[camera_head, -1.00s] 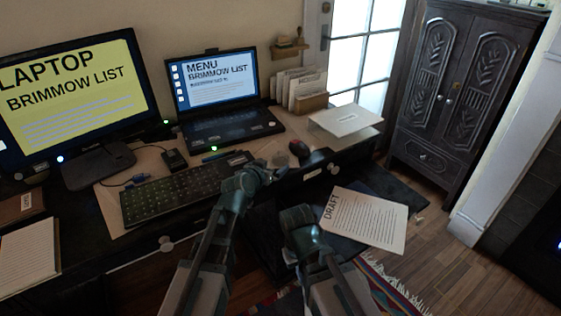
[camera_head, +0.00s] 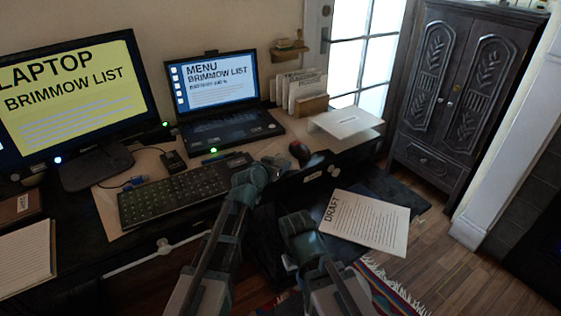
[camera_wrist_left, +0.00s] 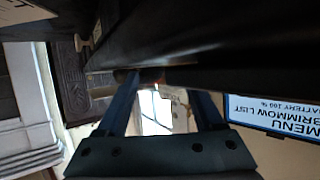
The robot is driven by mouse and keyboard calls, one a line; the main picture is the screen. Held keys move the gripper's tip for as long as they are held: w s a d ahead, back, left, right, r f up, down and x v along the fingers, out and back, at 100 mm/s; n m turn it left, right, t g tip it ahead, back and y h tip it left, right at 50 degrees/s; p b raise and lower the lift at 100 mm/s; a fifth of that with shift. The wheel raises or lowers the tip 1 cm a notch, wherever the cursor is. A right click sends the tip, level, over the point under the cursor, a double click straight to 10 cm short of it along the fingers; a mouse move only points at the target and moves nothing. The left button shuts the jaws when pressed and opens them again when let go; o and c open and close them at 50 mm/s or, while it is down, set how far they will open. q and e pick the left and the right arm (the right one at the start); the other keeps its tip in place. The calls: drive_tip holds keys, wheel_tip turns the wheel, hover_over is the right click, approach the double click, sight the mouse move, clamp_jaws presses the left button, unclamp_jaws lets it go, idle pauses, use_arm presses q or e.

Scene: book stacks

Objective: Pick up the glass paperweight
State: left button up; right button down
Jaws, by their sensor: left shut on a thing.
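My left gripper (camera_head: 273,163) is over the desk, to the right of the keyboard and next to the mouse. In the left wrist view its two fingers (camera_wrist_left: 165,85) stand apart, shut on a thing. I take this to be the glass paperweight, but no clear outline of it shows. Its clear body cannot be told from the bright window behind, and in the head view the gripper hides it. My right gripper (camera_head: 296,222) is lower, in front of the desk by the draft sheet. Its fingertips are too dark to tell open from shut.
A white stand (camera_head: 346,124) is on the right of the desk. The draft sheet (camera_head: 366,222) lies lower right. Wooden floor (camera_head: 470,280) is clear beyond it.

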use_arm(q)
clamp_jaws()
